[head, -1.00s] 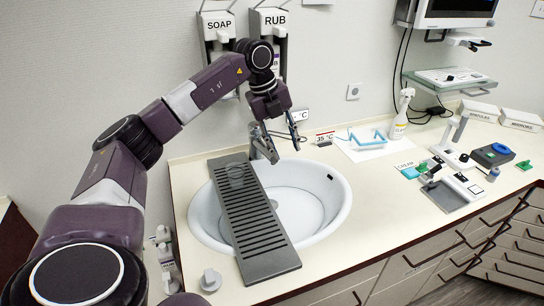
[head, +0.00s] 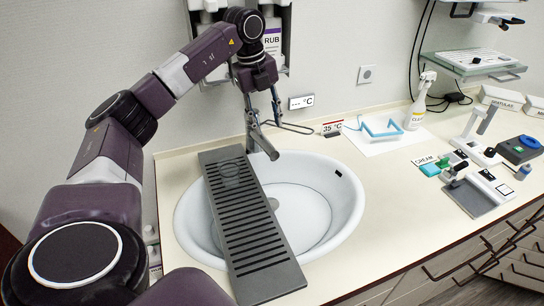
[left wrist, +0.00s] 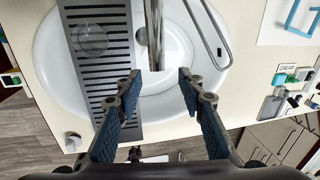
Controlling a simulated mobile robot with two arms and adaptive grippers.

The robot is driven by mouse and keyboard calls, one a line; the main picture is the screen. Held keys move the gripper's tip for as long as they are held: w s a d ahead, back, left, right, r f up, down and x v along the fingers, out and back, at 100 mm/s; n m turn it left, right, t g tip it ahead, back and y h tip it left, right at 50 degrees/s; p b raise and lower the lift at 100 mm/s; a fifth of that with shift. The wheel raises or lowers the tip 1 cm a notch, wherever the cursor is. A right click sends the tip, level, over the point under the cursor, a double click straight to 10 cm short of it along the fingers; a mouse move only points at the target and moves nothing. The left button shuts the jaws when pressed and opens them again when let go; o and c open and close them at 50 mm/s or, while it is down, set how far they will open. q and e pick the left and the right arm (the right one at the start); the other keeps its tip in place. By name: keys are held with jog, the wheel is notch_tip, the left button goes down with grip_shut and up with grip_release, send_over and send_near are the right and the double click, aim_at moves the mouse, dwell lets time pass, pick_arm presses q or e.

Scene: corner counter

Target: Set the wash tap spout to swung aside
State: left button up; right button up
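The wash tap's metal spout (head: 262,142) stands at the back of the white basin (head: 330,215) and points out over it. In the left wrist view the spout (left wrist: 154,35) runs down the picture, its end near the gap between my fingertips. A thin wire-like lever loop (left wrist: 216,40) lies to its right; it also shows in the head view (head: 297,128). My left gripper (head: 264,112) points down at the tap, fingers apart and empty. Its fingers also show in the left wrist view (left wrist: 159,80). I cannot tell whether they touch the spout. My right gripper is out of view.
A dark slotted drain board (head: 245,225) lies across the basin's left side, with a clear round item (left wrist: 90,38) on it. Soap and rub dispensers (head: 272,40) hang behind my arm. A temperature display (head: 301,102) and a 35 °C sign (head: 332,128) are behind the basin.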

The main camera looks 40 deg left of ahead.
pick_arm(q)
jog(key=b, duration=0.3)
send_over(271, 149)
jog(key=s, duration=0.1)
notch_tip(271, 149, down, 4)
jog(key=shift+a+f, duration=0.2)
jog(key=shift+f, duration=0.3)
jog(key=f, duration=0.2)
jog(key=f+p, duration=0.1)
jog(key=f, duration=0.1)
jog(key=w+f, duration=0.1)
jog(key=f, duration=0.2)
jog(key=shift+w+d, duration=0.1)
jog(key=shift+d, duration=0.2)
grip_shut()
